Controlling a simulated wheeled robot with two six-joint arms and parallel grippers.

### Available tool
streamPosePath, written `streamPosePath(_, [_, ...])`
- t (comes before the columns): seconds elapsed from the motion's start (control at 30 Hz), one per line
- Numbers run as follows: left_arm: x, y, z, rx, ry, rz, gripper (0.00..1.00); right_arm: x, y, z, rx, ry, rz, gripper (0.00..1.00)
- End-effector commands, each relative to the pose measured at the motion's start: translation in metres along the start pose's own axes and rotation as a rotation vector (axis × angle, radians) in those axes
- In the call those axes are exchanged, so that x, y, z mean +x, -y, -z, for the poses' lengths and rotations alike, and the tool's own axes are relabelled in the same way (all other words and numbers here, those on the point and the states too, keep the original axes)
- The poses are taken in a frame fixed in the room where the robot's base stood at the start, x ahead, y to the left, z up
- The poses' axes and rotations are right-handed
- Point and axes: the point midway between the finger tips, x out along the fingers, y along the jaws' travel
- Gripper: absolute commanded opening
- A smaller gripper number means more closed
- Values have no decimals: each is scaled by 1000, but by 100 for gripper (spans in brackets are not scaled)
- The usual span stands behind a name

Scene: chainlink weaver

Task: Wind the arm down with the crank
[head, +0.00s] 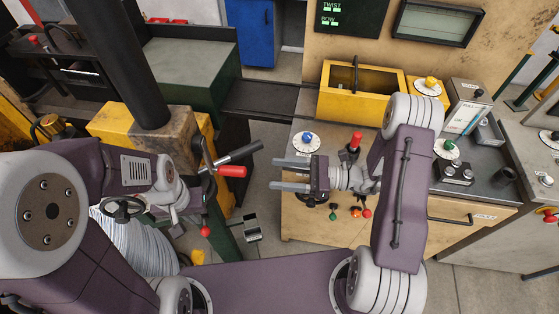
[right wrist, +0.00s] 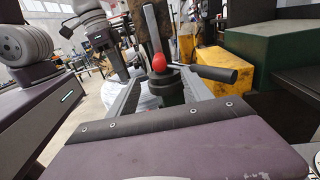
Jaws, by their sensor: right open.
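The crank's red handle (head: 232,171) sticks out to the right beside the stained block (head: 155,128) under the thick black column (head: 128,60). A dark bar (head: 240,153) reaches to the right just above it. My right gripper (head: 273,174) is open and empty, its two grey fingers pointing left towards the red handle, with a small gap between. In the right wrist view the red handle end (right wrist: 158,62) appears between the open fingers, beyond them, with the dark bar (right wrist: 215,73) to its right. My left gripper (head: 188,203) is low beside the machine; its fingers are not clear.
A dark handwheel (head: 122,207) and a pale coiled drum (head: 140,246) are near my left arm. The bench (head: 300,225) at right carries a yellow box (head: 350,104), dials and coloured knobs. Yellow and green machine housings stand behind the crank. Some floor is open between machine and bench.

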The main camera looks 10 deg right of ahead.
Motion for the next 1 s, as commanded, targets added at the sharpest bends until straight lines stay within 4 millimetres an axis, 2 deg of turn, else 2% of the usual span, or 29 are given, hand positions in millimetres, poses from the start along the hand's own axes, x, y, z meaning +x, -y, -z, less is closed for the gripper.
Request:
streamPosePath(0.07, [2,0,0,0,0,0,0,11,-1,2,0,-1,-6,58])
streamPosePath(0.3, [2,0,0,0,0,0,0,80,-4,1,-1,-2,-12,58])
streamPosePath(0.43, [3,0,0,0,0,0,0,110,-3,1,-2,-1,-10,58])
streamPosePath(0.6, [4,0,0,0,0,0,0,128,-2,2,-1,-2,-5,58])
streamPosePath(0.83, [4,0,0,0,0,0,0,129,-1,1,-1,-2,-3,58])
streamPosePath(1.0, [4,0,0,0,0,0,0,129,-1,1,-1,-2,-3,11])
